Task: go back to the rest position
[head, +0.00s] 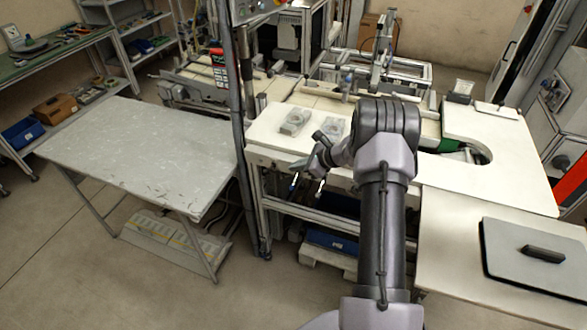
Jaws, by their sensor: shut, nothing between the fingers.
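My gripper (308,166) is in the head view, left of my raised arm, at the front edge of the white worktable (270,136). It is small and dark here, and its fingers look shut and empty. Two grey, roughly round pieces in clear holders lie on the worktable behind it. The left piece (295,121) is in plain view. My gripper appears apart from both. My upper arm and elbow hide part of the worktable.
A grey bare table (140,150) stands at the left, with an upright dark post (245,100) between it and the worktable. A dark grey panel with a black handle (535,260) lies at the lower right. Machine frames stand behind. The floor (60,260) at the front left is clear.

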